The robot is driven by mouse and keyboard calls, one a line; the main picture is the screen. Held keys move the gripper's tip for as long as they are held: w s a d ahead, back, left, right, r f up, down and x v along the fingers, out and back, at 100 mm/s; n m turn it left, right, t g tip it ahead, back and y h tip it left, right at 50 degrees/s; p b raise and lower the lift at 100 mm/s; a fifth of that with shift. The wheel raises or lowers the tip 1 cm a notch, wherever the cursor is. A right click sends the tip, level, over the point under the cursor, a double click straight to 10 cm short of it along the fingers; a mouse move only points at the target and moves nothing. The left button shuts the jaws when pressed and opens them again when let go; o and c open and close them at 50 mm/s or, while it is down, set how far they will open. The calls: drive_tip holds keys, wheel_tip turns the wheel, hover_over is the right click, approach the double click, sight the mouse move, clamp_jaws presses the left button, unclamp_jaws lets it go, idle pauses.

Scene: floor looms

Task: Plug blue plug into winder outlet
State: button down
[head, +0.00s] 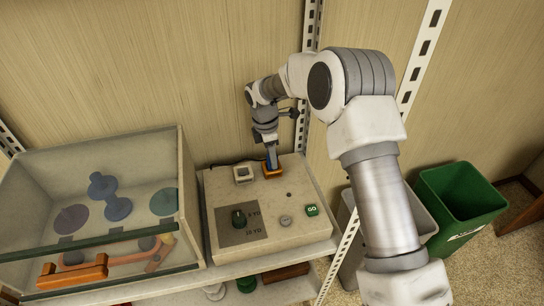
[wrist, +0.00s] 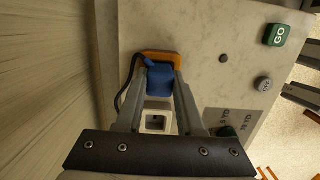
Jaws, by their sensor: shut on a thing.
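The blue plug (wrist: 159,80) is between the fingers of my gripper (wrist: 160,88), which is shut on it. It sits at an orange-framed socket (wrist: 148,55) on top of the grey winder box. Whether the plug is fully seated there is hidden. A dark cord runs from the plug side along the box edge. A white outlet (wrist: 156,122) with a dark opening is beside it and looks empty. In the head view my gripper (head: 271,154) points down at the orange socket (head: 273,174), with the white outlet (head: 243,174) just to its left.
The winder box (head: 290,235) carries a dial (head: 239,218), a grey button (head: 285,221) and a green GO button (head: 311,210). A glass-fronted case (head: 130,160) with spools stands left. A wall is close behind; a green bin (head: 460,200) is at right.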

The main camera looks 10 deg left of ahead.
drive_tip(key=shift+r, duration=0.1)
drive_tip(key=shift+r+p, duration=1.7)
drive_tip(key=shift+r, duration=0.85)
drive_tip(key=s+a+r+p, duration=0.3)
drive_tip(key=s+a+r, duration=0.1)
drive_tip(key=a, duration=0.4)
drive_tip(key=shift+a+p, duration=0.1)
drive_tip(key=shift+p, duration=0.2)
drive_tip(key=shift+f+b, duration=1.7)
drive_tip(key=shift+f, duration=1.25)
drive_tip(key=shift+f+b, duration=1.05)
drive_tip(key=shift+f, duration=0.65)
